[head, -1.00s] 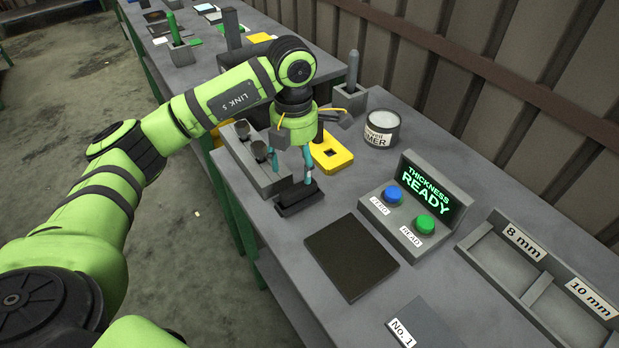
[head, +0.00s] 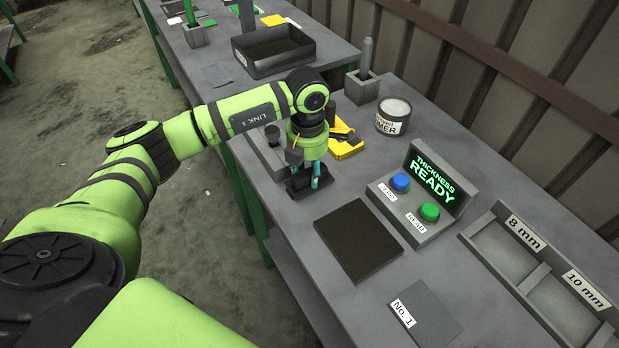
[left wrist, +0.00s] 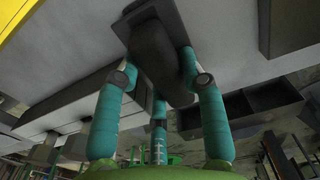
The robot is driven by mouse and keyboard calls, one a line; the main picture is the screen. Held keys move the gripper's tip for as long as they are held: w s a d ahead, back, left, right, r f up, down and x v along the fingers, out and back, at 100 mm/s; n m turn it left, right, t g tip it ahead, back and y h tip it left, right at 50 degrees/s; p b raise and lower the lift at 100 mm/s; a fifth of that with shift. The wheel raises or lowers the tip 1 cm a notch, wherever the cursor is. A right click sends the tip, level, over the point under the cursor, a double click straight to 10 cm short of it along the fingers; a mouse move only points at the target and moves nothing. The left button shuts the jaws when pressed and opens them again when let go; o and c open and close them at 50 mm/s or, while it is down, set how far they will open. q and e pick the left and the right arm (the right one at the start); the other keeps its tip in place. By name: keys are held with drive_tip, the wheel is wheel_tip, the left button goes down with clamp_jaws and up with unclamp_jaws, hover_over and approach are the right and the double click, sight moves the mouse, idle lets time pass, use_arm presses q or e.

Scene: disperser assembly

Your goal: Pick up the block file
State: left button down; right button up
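The block file (head: 304,194) is a small dark block with a rounded dark grip on top. It sits on the grey table, left of the dark square pad, and my left gripper partly hides it in the head view. My left gripper (head: 308,180) points down right over it, with teal fingers on either side. In the left wrist view the dark grip (left wrist: 156,52) lies between the spread fingers of the gripper (left wrist: 160,75). The fingers look apart from each other, and firm contact with the grip does not show. My right gripper is not in view.
Beside the file stand a grey holder (head: 268,152) and a yellow piece (head: 346,150). A dark pad (head: 358,240), a thickness readout box (head: 425,200), a labelled jar (head: 393,117) and a divided tray (head: 500,255) occupy the table. Bare tabletop lies around the pad.

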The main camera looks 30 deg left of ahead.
sight(309, 168)
use_arm(q)
drive_tip(key=shift+w+r, duration=0.1)
drive_tip(key=shift+r, duration=0.4)
wheel_tip(309, 168, up, 3)
drive_tip(key=shift+f+b, duration=0.2)
drive_tip(key=shift+b, duration=0.65)
drive_tip(key=s+d+r+b, duration=0.1)
drive_tip(key=s+d+r, duration=0.1)
drive_tip(key=s, duration=0.3)
drive_tip(key=s+d+r+b, duration=0.1)
drive_tip(key=s+d+r, duration=0.2)
drive_tip(key=s+r, duration=0.2)
drive_tip(key=shift+s+r, duration=0.2)
drive_tip(key=shift+s, duration=0.15)
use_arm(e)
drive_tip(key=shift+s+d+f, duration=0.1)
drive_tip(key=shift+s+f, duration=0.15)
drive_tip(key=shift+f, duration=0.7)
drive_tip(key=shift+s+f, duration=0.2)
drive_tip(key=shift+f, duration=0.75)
use_arm(q)
drive_tip(key=c, duration=1.6)
unclamp_jaws()
drive_tip(key=shift+c, duration=0.8)
